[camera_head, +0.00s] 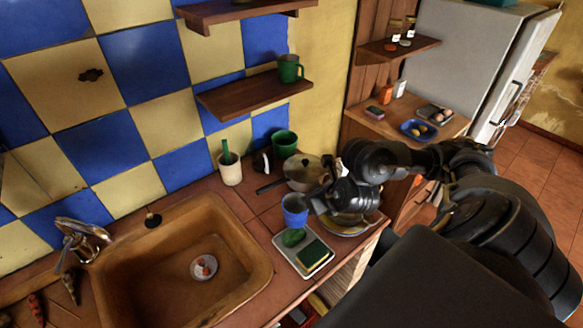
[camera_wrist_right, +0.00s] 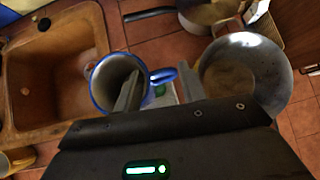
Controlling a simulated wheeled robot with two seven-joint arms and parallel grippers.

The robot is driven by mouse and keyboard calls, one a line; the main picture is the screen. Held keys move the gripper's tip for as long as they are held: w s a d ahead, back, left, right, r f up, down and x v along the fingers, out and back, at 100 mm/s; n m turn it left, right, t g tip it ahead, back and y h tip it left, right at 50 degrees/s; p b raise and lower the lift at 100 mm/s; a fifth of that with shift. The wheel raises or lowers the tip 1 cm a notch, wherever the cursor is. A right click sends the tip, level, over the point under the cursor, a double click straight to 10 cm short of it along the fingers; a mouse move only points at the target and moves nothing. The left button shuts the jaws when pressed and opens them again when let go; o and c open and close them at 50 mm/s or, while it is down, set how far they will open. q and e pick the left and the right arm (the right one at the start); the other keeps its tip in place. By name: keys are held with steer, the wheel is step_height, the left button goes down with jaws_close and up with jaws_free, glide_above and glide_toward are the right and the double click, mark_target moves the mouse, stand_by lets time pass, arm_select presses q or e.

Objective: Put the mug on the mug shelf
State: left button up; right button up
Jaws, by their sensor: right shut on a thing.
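A blue mug (camera_head: 294,209) is at the back edge of a white tray, beside the sink; I cannot tell whether it is clear of the surface. My right gripper (camera_head: 312,205) reaches it from the right and is shut on it. In the wrist view the mug (camera_wrist_right: 112,82) is seen from above, with its blue handle toward the right finger and the left finger overlapping its rim. The exact contact is unclear. The mug shelf is a wooden wall shelf (camera_head: 240,101) with a green mug (camera_head: 289,68) at its right end. My left gripper is out of view.
The tray (camera_head: 322,268) holds a green item and a sponge (camera_head: 312,254). A higher shelf (camera_head: 240,12) overhangs. The mug shelf's left part is bare.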

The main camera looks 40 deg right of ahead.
steer(key=shift+d+r, duration=0.1)
steer(key=shift+d, duration=0.05)
steer(key=shift+d+b+x, duration=0.55)
steer(key=shift+b+x, duration=1.35)
steer(key=shift+x, duration=1.2)
steer(key=shift+d+b+x, duration=0.6)
steer(key=shift+b+x, duration=1.35)
steer(key=shift+x, duration=1.2)
steer(key=shift+d+b+x, duration=0.55)
steer(key=shift+b+x, duration=1.35)
steer(key=shift+x, duration=1.2)
steer(key=shift+s+r, duration=0.15)
steer(key=o, duration=1.2)
steer(key=shift+o, duration=0.2)
